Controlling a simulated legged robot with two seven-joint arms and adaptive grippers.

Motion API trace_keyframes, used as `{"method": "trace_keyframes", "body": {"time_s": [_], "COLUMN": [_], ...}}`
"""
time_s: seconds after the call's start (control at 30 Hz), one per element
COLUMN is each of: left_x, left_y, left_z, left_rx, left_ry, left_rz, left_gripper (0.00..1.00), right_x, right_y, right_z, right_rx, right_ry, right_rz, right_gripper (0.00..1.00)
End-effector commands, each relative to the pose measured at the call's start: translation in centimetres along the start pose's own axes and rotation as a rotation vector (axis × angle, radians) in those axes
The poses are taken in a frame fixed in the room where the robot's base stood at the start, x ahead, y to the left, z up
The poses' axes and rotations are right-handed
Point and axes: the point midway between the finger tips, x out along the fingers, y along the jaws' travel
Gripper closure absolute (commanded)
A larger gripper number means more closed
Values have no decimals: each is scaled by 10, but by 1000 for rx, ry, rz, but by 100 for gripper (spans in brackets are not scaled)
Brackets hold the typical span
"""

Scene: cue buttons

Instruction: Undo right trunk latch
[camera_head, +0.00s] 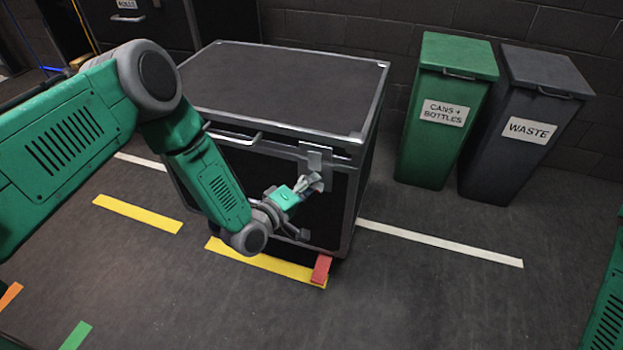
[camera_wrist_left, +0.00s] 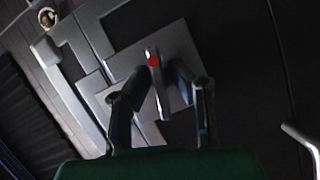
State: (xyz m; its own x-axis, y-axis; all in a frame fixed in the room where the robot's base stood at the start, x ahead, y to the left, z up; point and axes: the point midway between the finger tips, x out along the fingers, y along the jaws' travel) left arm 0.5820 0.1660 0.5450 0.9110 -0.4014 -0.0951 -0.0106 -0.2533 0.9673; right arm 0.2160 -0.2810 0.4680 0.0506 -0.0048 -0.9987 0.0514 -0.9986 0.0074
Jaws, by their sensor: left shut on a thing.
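A black trunk (camera_head: 285,85) with silver edging stands on the floor, its lid down. The right trunk latch (camera_head: 316,157) is a grey metal plate on the front face near the right corner. In the left wrist view the latch (camera_wrist_left: 155,85) has a narrow lever with a red spot near its upper end. My left gripper (camera_head: 308,184) is at the latch, its fingers shut on the lever from both sides. The fingers (camera_wrist_left: 161,75) hide part of the plate. The left latch is hidden behind my left arm. My right gripper is out of view.
A green bin (camera_head: 441,135) and a dark grey waste bin (camera_head: 515,140) stand right of the trunk by the wall. Yellow and white tape marks the floor, with a red piece (camera_head: 321,268) at the trunk's front corner. The floor in front is clear.

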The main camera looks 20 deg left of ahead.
Motion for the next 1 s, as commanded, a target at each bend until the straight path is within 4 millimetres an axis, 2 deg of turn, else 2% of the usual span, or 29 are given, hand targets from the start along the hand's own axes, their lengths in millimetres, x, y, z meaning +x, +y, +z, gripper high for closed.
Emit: {"method": "trace_keyframes", "body": {"time_s": [0.03,0.4,1.0], "left_x": [-2,-3,-4], "left_y": [1,-1,-3], "left_z": [1,2,3], "left_rx": [37,364,886], "left_ry": [-4,-8,-13], "left_rz": [-26,-162,-377], "left_gripper": [100,100,100], "right_x": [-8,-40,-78], "right_y": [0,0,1], "right_z": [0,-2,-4], "right_rx": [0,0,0], "right_ry": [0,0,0], "right_rz": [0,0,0], "right_gripper": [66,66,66]}}
